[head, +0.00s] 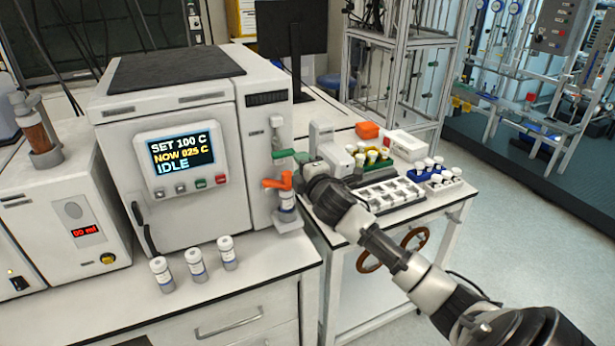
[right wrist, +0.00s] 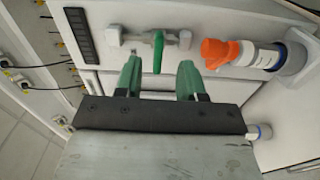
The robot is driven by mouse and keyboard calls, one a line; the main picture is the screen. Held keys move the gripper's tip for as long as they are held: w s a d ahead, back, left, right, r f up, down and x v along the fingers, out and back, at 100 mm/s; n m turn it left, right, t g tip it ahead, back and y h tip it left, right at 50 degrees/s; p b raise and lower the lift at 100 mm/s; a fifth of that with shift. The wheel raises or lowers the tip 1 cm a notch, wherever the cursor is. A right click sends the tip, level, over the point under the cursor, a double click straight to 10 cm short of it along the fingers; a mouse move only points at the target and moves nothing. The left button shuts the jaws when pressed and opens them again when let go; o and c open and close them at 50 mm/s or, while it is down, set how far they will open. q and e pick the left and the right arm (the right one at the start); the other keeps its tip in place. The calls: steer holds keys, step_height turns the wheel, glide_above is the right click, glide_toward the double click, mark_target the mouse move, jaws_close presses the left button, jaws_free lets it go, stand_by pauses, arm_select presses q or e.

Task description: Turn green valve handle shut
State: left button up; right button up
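The green valve handle (right wrist: 158,52) sits across a small grey valve on the side of the white reactor cabinet (head: 232,160). In the right wrist view it lies just beyond and between the two green fingertips. My right gripper (right wrist: 158,78) is open, with a clear gap between its fingers, and does not hold the handle. In the head view the right gripper (head: 294,157) is at the cabinet's right side, where handle and green fingertips overlap and are hard to tell apart. My left gripper is not in view.
An orange valve handle (head: 279,182) on a white fitting sits close below. Several vials (head: 196,264) stand on the bench front. A white cart (head: 440,205) with racks of capped vials is to the right, near my right arm.

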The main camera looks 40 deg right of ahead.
steer(key=v, duration=0.3)
steer(key=shift+s+b, duration=0.15)
steer(key=shift+b, duration=0.15)
stand_by(0.3)
step_height(320, 180, down, 22)
steer(key=s+m+g, duration=0.2)
steer(key=m+g, duration=0.2)
steer(key=s+a+f+m+g+y, duration=0.1)
steer(key=s+f+g, duration=0.1)
steer(key=s+f, duration=0.35)
steer(key=s+a+f+m+g, duration=0.1)
steer(key=s+f, duration=0.1)
steer(key=f, duration=0.7)
steer(key=s+a+f+m+g+y, duration=0.1)
steer(key=s+f+g, duration=0.1)
steer(key=s+f, duration=0.35)
steer(key=s+a+f+m+g, duration=0.2)
steer(key=s+a+f, duration=0.3)
steer(key=s, duration=0.6)
steer(key=s+a+f+m+g+y, duration=0.1)
steer(key=s+a+f+g, duration=0.2)
steer(key=s+f, duration=0.6)
steer(key=s+a+f+m+g+y+b, duration=0.1)
steer(key=s+a+f, duration=0.6)
steer(key=s, duration=0.8)
steer(key=shift+s+a+f+m+g, duration=0.2)
steer(key=shift+a+f+m+g, duration=0.15)
steer(key=shift+f+m+g, duration=0.35)
